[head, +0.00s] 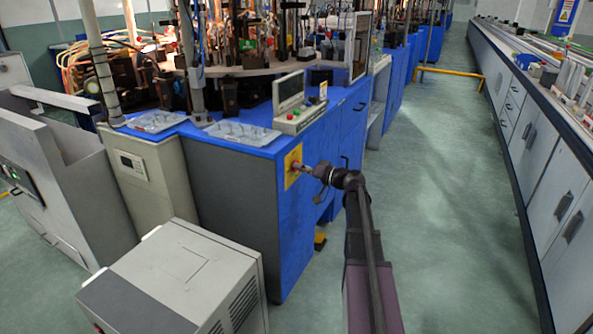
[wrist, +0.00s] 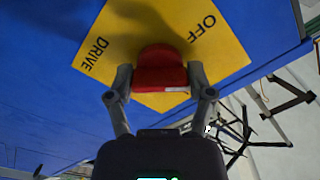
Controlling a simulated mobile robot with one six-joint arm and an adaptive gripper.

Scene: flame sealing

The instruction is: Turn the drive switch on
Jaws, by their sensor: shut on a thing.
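The drive switch is a red knob (wrist: 160,70) on a yellow plate (wrist: 218,52) marked DRIVE and OFF, fixed to the blue side of the machine cabinet. In the wrist view my gripper (wrist: 160,88) is shut on the red knob, with one finger on each side of it. In the head view the yellow plate (head: 292,166) shows on the cabinet's side, and my gripper (head: 303,167) reaches it from the right. The knob's pointing direction is hard to tell, as its near face fills the view.
The blue cabinet (head: 237,190) carries clear trays (head: 243,133) and a small control box (head: 299,117) on top. A grey box unit (head: 185,275) stands in front on the left. A long bench (head: 540,160) runs along the right. The green floor (head: 455,220) between them is clear.

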